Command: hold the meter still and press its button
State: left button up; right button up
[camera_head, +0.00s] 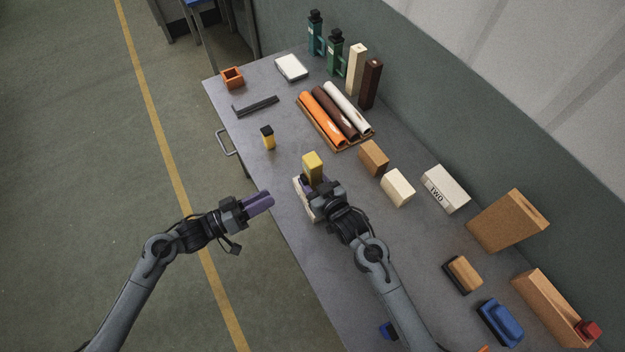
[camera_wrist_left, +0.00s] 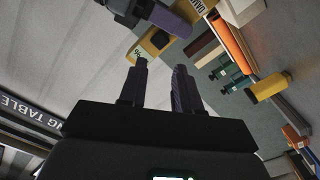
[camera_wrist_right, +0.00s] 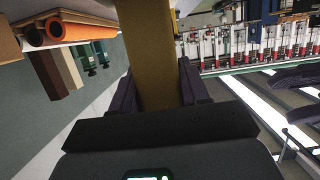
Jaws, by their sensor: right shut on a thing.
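The yellow meter (camera_head: 313,166) stands up above the near part of the bench. My right gripper (camera_head: 320,187) is shut on it, with its purple fingers on either side. The meter fills the gap between the fingers in the right wrist view (camera_wrist_right: 150,70). In the left wrist view the meter (camera_wrist_left: 150,45) shows a dark marked patch on its face. I cannot make out the button. My left gripper (camera_head: 262,201) is left of the meter, off the bench's edge and apart from it. Its fingers (camera_wrist_left: 160,75) show a narrow empty gap.
A pale block (camera_head: 302,196) lies beside my right gripper. A small yellow bottle with a black top (camera_head: 267,137) stands near the bench's left edge. Rolls on a tray (camera_head: 357,139) and several blocks lie farther right. The floor left of the bench is clear.

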pick_arm(q)
grip_shut()
dwell(1.4)
